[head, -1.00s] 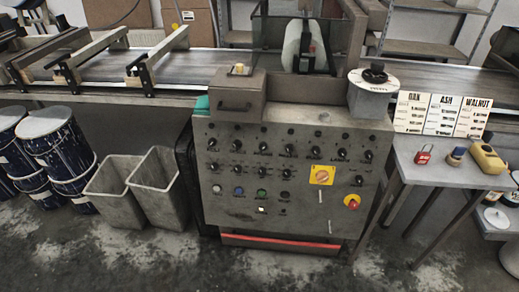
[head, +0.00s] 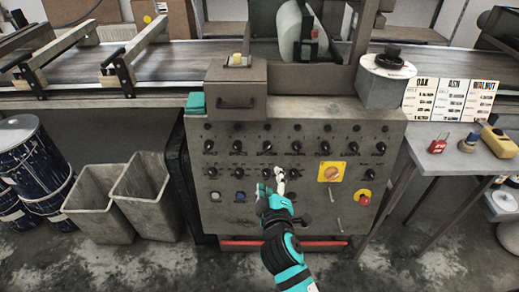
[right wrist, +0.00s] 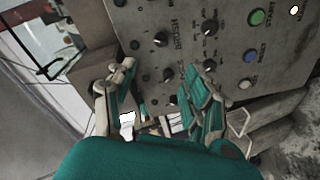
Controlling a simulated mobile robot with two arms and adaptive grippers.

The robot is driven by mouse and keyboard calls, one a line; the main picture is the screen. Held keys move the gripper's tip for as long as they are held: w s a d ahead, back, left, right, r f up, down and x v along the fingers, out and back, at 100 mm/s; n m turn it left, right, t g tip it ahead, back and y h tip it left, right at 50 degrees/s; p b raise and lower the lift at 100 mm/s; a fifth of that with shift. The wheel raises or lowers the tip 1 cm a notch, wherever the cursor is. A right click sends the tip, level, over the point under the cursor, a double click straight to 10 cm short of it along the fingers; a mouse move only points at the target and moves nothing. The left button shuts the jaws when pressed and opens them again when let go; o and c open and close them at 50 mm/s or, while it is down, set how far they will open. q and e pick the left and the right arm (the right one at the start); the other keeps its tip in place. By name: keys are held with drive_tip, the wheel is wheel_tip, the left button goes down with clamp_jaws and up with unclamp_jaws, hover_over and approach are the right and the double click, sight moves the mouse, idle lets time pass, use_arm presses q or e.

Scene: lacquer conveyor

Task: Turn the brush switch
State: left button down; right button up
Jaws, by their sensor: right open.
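The grey control panel (head: 225,142) faces me, with two rows of black rotary knobs and small labels. Several knobs, such as one in the upper row (head: 237,148) and one in the lower row (head: 211,172), show clearly. My left gripper is not in view.
A yellow plate with an orange rotary switch (head: 330,172) and a red button (head: 363,197) lie right of my gripper. Two grey bins (head: 100,205) stand left. A side table (head: 440,160) at right holds a red padlock (head: 437,146) and a yellow device (head: 499,141).

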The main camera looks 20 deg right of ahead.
sight(267, 149)
drive_tip(key=x, duration=1.6)
drive_tip(key=shift+w+d+f+b, duration=0.15)
drive_tip(key=shift+w+d+b, duration=0.05)
drive_tip(key=shift+w+b, duration=0.2)
clamp_jaws()
